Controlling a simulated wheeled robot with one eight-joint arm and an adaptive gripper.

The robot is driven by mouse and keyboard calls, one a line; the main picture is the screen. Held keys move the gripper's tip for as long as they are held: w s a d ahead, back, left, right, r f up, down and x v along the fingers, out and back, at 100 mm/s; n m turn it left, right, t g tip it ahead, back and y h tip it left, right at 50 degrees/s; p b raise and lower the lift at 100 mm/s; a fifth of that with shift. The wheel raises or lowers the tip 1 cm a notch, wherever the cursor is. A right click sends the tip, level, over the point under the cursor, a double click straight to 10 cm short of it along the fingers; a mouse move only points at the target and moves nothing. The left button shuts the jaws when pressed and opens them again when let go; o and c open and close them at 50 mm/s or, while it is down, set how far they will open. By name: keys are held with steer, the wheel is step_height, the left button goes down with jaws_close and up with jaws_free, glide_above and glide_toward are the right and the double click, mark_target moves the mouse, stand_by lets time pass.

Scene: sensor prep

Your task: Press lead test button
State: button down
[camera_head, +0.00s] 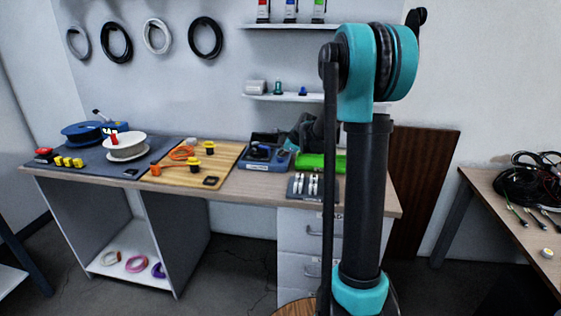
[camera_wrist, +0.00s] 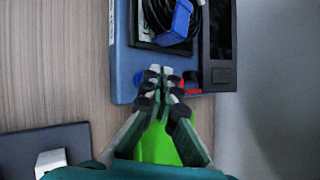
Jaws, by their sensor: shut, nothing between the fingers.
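The blue lead tester (camera_wrist: 123,60) lies on the bench at the top of the wrist view, with a dark panel on its right side and a blue connector (camera_wrist: 178,24) with black cable on top. It also shows in the head view (camera_head: 262,166). A red part (camera_wrist: 190,82), perhaps a button, shows at its near edge beside my fingertips. A small blue part (camera_wrist: 138,78) shows to their left. My gripper (camera_wrist: 160,72) is shut and empty, its fingertips over the tester's near edge. Contact cannot be told. The fingers partly hide this edge.
A bright green object (camera_wrist: 156,148) lies below my fingers, close to the tester. A dark tray (camera_head: 299,192) with several white pieces stands in front. A wooden board (camera_head: 222,160) and a dark mat (camera_head: 90,168) with spools lie left. Shelves hang above.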

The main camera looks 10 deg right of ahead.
mark_target(281, 160)
steer(key=shift+f, duration=0.1)
stand_by(0.3)
steer(key=shift+f, duration=0.3)
steer(key=shift+f, duration=0.45)
stand_by(0.7)
steer(key=shift+r, duration=0.85)
steer(key=shift+r, duration=0.1)
steer(key=shift+r, duration=2.4)
